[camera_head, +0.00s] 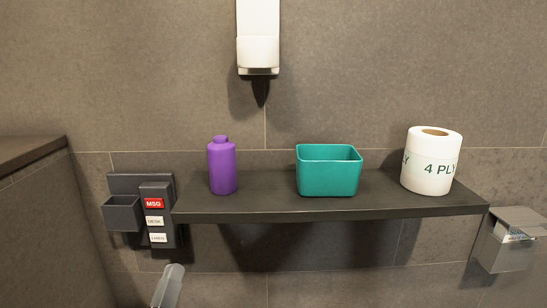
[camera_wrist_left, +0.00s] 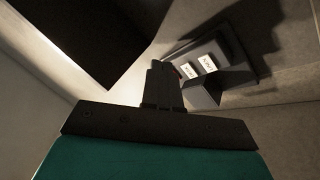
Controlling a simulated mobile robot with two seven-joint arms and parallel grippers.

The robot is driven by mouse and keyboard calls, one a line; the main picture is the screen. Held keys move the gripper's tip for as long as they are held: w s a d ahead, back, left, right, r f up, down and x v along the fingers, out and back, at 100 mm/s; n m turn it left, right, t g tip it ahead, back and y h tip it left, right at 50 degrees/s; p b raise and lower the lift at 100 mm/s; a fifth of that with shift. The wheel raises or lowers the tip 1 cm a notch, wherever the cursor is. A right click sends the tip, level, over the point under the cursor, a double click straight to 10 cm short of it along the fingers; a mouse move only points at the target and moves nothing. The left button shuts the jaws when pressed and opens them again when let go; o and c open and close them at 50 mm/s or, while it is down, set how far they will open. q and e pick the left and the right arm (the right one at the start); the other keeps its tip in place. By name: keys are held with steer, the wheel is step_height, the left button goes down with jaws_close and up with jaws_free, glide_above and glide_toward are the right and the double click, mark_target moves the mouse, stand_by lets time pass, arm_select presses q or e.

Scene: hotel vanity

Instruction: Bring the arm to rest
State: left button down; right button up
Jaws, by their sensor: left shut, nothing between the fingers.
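My left gripper (camera_head: 173,269) shows at the bottom left of the head view, as a short grey piece pointing up, below the wall unit and the shelf. In the left wrist view its dark fingers (camera_wrist_left: 160,70) are together, with nothing held between them. It is apart from the objects on the shelf. My right gripper is not in either view.
A dark shelf (camera_head: 330,211) holds a purple bottle (camera_head: 222,168), a teal bin (camera_head: 328,180) and a paper roll (camera_head: 430,165). A labelled wall unit (camera_head: 158,190) hangs left of it. A dispenser (camera_head: 258,45) is above; a metallic holder (camera_head: 508,250) is at right.

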arm_select(q)
steer(key=s+f+m+g+p, duration=0.1)
steer(key=s+f+m+g, duration=0.3)
steer(key=f, duration=0.7)
steer(key=s+f+m+g+p, duration=0.1)
steer(key=s+f+m+g, duration=0.3)
steer(key=s+f+g, duration=0.4)
step_height(320, 180, down, 4)
steer(key=shift+s+d+f+y, duration=0.15)
steer(key=shift+s+y, duration=0.25)
steer(key=shift+s, duration=0.7)
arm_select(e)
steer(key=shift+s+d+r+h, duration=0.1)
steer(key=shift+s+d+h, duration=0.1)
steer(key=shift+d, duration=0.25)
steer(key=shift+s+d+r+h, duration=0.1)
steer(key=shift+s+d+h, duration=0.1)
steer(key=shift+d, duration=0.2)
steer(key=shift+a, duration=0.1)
